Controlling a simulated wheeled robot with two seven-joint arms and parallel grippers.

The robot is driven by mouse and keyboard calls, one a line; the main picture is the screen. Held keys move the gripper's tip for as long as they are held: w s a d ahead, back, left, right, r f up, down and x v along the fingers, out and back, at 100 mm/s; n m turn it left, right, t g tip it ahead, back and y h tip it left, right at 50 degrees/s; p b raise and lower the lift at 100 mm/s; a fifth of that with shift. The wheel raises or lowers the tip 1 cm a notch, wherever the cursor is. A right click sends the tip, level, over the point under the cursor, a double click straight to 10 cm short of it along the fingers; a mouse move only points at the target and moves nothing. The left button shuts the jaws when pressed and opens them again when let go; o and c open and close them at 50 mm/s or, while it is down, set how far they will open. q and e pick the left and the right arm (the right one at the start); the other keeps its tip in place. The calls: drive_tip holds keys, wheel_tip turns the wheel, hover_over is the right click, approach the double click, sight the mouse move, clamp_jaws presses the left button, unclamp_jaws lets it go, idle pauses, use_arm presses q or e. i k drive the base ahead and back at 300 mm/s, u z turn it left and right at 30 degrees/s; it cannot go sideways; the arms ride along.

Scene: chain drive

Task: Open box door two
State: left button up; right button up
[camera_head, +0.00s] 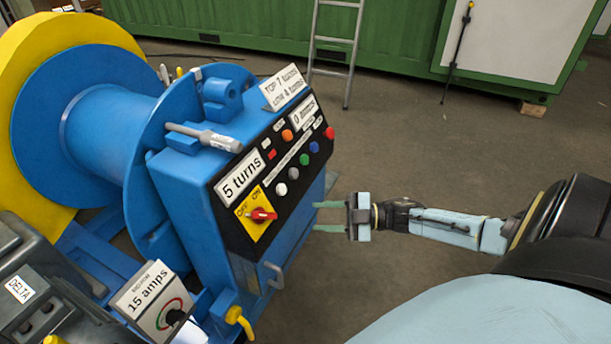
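A blue machine cabinet (176,200) with a sloped black control panel (235,221) stands left of centre. A small grey pull handle (274,276) is on its lower front, below the panel; the face around it is seen at a steep angle, and I see no gap of an open door. No label marks a door as two. My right gripper (317,216) comes in from the right, its two greenish fingers apart with nothing between them. It is right of the cabinet and, in the picture, above and right of the handle. My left gripper is not in view.
A blue drum (95,130) with a yellow rim is at the left. A meter box (150,300) and a yellow hooked part (238,320) stand low beside the cabinet. A ladder (352,50) leans at a green container (230,20). The floor behind my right arm is clear.

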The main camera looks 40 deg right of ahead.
sight(270, 265)
drive_tip(key=k, duration=1)
